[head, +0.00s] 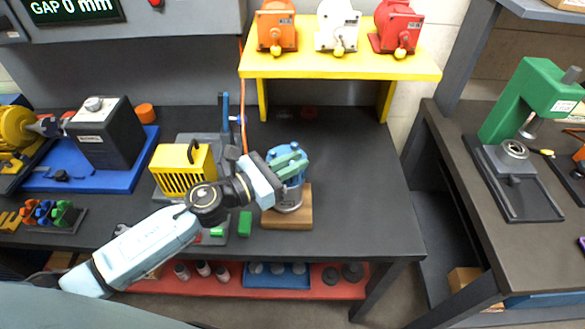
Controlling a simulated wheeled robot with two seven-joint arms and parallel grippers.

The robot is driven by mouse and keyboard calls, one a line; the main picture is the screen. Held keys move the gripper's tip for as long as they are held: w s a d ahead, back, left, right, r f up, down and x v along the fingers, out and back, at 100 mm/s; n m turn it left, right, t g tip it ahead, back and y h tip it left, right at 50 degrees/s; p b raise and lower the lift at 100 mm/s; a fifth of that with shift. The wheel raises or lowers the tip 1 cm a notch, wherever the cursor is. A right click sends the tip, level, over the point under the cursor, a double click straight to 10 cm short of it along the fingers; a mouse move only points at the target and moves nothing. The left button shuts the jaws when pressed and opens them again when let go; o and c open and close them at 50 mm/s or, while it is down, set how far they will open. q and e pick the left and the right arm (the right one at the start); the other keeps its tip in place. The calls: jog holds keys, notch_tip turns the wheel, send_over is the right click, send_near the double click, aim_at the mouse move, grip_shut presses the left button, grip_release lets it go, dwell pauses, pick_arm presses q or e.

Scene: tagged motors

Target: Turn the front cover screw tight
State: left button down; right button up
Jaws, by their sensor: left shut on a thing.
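A blue motor (291,184) with a grey lower ring stands upright on a wooden block (299,217) on the dark bench. The gripper covers the left side of the motor. The front cover screw is too small or hidden to make out. A wall display (73,8) reads "GAP 0 mm". My right gripper is not in view.
A yellow vented box (183,171) stands left of the motor. A black box (106,133) sits on a blue base. A yellow shelf (347,62) holds orange, white and red motors. A green press (529,101) stands on the right bench. The bench right of the motor is clear.

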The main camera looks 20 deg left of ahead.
pick_arm(q)
jog(key=shift+m+g+h+b, duration=0.7)
jog(key=shift+g+h+b, duration=0.1)
jog(key=shift+r, duration=0.1)
jog(key=c, duration=1.5)
grip_release()
